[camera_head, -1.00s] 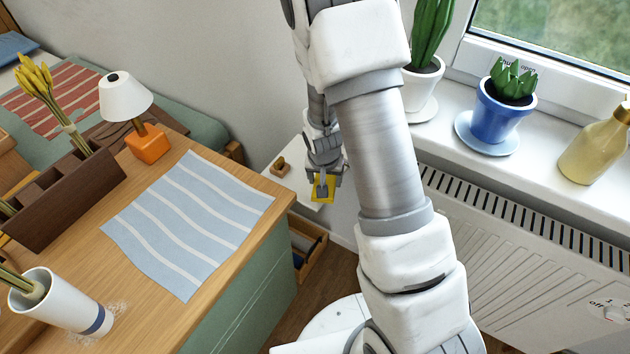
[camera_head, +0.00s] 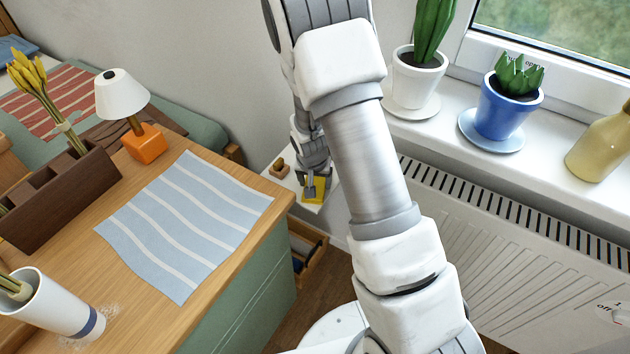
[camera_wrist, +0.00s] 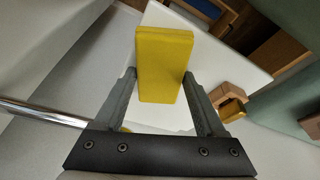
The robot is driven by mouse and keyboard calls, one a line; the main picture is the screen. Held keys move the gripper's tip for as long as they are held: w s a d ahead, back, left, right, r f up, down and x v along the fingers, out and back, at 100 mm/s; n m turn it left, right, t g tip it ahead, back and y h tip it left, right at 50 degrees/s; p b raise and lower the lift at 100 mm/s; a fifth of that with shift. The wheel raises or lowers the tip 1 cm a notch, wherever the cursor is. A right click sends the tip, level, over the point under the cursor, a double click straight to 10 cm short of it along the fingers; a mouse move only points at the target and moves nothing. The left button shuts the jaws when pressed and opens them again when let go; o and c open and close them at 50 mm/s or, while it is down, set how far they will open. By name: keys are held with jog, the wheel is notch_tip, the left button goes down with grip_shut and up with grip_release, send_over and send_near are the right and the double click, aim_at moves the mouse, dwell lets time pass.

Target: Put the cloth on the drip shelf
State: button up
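The yellow cloth (camera_head: 316,190), a thick folded block, is held between the fingertips of my gripper (camera_head: 311,184). In the wrist view the cloth (camera_wrist: 163,65) stands out past both fingers of my gripper (camera_wrist: 160,75), which press on its left and right sides. A white shelf (camera_head: 329,193), which seems to be the drip shelf, lies beneath in the corner by the wall. It also shows behind the cloth in the wrist view (camera_wrist: 222,55). I cannot tell whether the cloth touches the shelf.
A small wooden object (camera_head: 279,168) sits on the shelf left of my gripper. An open drawer (camera_head: 310,252) is below. A wooden-topped cabinet (camera_head: 262,245) with a blue striped textile (camera_head: 190,222) stands left. A radiator (camera_head: 510,250) and sill plants are right.

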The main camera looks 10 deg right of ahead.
jog(key=o, duration=0.4)
jog(key=shift+c, duration=0.2)
jog(key=shift+r, duration=0.1)
jog(key=shift+r+p, duration=0.3)
jog(key=s+d+p+v, duration=0.1)
jog(key=p+v, duration=0.2)
jog(key=v, duration=1.9)
jog(key=s+d+r+n+t+y, duration=0.1)
jog(key=s+r+n, duration=0.3)
jog(key=s+r, duration=1.1)
jog(key=s+t, duration=0.1)
jog(key=s, duration=0.2)
jog(key=shift+r+n, duration=0.25)
jog(key=shift+n, duration=0.05)
